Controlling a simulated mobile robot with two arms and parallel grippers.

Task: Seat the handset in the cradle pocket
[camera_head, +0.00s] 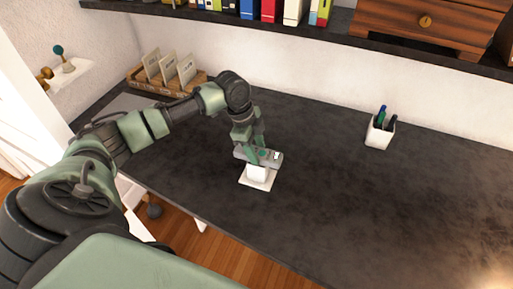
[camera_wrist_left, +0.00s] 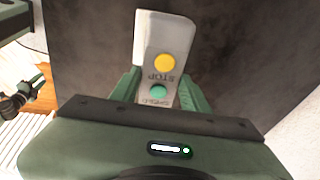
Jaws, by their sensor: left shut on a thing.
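The handset (camera_head: 273,157) is grey, with a yellow STOP button and a green button on its face in the left wrist view (camera_wrist_left: 166,45). My left gripper (camera_head: 257,153) is shut on it, and its green fingers grip both sides in the left wrist view (camera_wrist_left: 160,95). The white cradle (camera_head: 258,179) stands on the dark desk directly under the handset in the head view. The handset lies across the top of the cradle there. I cannot tell whether it touches the cradle, and the pocket is hidden. My right gripper is not in view.
A white pen cup (camera_head: 379,134) stands on the desk (camera_head: 330,200) to the right. A wooden card holder (camera_head: 160,80) stands at the back left. A shelf with books and a wooden drawer box (camera_head: 425,22) overhangs the back.

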